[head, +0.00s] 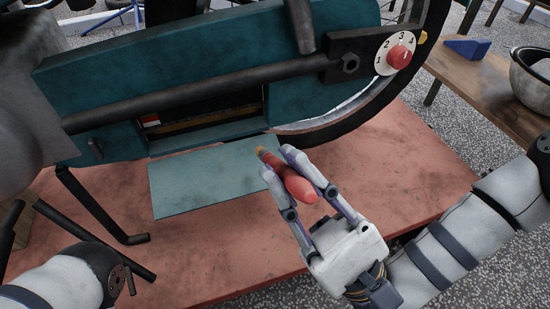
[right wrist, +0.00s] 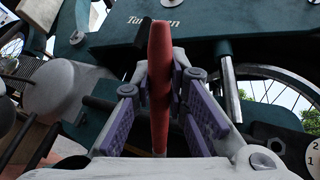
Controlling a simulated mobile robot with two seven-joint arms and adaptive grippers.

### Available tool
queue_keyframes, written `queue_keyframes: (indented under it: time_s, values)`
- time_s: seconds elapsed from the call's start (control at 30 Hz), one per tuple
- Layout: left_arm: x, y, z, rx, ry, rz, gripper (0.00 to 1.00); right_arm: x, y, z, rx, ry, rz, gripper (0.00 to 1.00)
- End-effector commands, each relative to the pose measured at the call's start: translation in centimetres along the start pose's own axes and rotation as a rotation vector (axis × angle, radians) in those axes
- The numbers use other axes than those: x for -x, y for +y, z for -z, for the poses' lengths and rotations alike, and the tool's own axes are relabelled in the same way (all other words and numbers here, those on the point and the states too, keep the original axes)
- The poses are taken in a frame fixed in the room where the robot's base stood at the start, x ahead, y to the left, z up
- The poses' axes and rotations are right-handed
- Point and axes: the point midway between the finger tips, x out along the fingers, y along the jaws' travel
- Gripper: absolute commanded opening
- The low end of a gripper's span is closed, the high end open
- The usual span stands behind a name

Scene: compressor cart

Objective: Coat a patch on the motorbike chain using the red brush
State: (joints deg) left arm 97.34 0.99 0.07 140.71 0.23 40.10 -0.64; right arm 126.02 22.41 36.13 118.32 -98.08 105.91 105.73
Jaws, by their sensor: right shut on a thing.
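The red brush (head: 297,184) is held between the fingers of my right gripper (head: 279,163), its yellowish tip pointing up and left toward the motorbike (head: 110,80). In the right wrist view the brush (right wrist: 160,75) stands upright between the purple finger pads, with a dark piece beside its upper end. The motorbike's teal side case has an open slot above a lowered teal flap (head: 200,187). A brownish strip inside the slot may be the chain (head: 210,122); most of it is hidden. The brush tip is apart from it, over the flap's right end. My left gripper is out of view.
A dial with a red knob (head: 399,56) is at the upper right of the case. The red platform (head: 400,165) is clear to the right. A wooden bench (head: 480,85) holds a blue wedge (head: 467,48) and a metal pot (head: 535,76). A dark stand leg (head: 95,205) is at left.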

Motion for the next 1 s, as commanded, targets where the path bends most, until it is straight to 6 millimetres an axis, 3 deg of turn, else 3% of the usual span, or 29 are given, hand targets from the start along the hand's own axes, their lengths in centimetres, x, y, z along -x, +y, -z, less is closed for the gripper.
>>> queue_keyframes:
  time_s: [0.17, 0.67, 1.0]
  values:
    - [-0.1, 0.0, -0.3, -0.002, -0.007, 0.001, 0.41, 0.0, 0.0, 0.0, 0.0, 0.0, 0.0, 0.0]
    - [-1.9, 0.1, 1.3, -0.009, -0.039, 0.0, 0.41, -3.2, -1.4, 5.6, 0.001, -0.003, 0.0, 0.0]
    - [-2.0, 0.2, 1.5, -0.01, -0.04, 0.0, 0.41, -4.0, -1.7, 6.2, -0.001, -0.002, 0.0, 0.0]
